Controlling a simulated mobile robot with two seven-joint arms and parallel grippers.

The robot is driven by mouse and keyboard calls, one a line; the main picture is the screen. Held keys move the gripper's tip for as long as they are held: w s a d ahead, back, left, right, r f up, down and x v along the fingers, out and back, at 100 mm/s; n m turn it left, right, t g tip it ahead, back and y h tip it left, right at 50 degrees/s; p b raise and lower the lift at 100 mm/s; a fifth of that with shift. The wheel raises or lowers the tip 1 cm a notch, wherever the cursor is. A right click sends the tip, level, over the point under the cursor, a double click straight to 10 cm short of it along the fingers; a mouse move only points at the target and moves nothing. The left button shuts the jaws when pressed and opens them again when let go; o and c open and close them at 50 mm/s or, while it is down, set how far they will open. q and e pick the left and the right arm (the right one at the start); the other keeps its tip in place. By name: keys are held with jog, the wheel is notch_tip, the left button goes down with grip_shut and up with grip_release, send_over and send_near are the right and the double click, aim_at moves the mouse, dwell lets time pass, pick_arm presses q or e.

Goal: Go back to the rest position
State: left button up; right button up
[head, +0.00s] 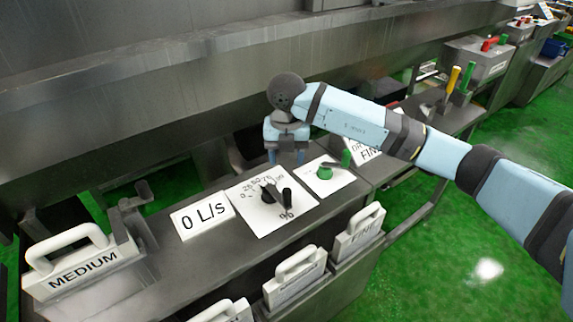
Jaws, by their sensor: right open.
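My right arm comes in from the right, and its gripper (286,156) points down above the bench, behind the dial panel. Its two fingers are apart with nothing between them. It stands near a white panel (258,223) with a black rotary knob (268,191) and a black lever, and near a smaller panel (312,186) with a green handle (325,172). I cannot tell its exact height over the bench. My left gripper does not show.
A white "0 L/s" sign (203,216) sits left of the dial panel. A "MEDIUM" plate (82,270) with a handle stands at the left. Other handled plates (295,276) hang along the bench front. A yellow lever (453,78) stands farther right. Green floor (440,262) is clear at right.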

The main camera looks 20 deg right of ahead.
dwell(0.4)
jog(key=s+a+r+m+y+p, duration=0.1)
jog(key=s+a+y+p, duration=0.2)
jog(key=s+a+y, duration=0.55)
jog(key=s+a+r+y+p, duration=0.25)
jog(key=s+a+y, duration=0.35)
jog(key=a+y, duration=0.5)
jog(key=s+d+f+m+t+h+p, duration=0.1)
jog(key=d+f+m+t+h+p, duration=0.1)
jog(key=d+f+m+t+h, duration=0.55)
jog(key=s+d+f+m+t+h+p, duration=0.1)
jog(key=d+m+t+h+p, duration=0.2)
jog(key=m+t, duration=0.9)
jog(key=s+d+f+m+g+h+p, duration=0.1)
jog(key=s+d+f+m+g+h, duration=0.5)
jog(key=s+f, duration=0.6)
jog(key=d+m+g, duration=0.2)
jog(key=shift+s+d+g, duration=0.15)
jog(key=shift+s+g, duration=0.1)
jog(key=shift+g, duration=0.1)
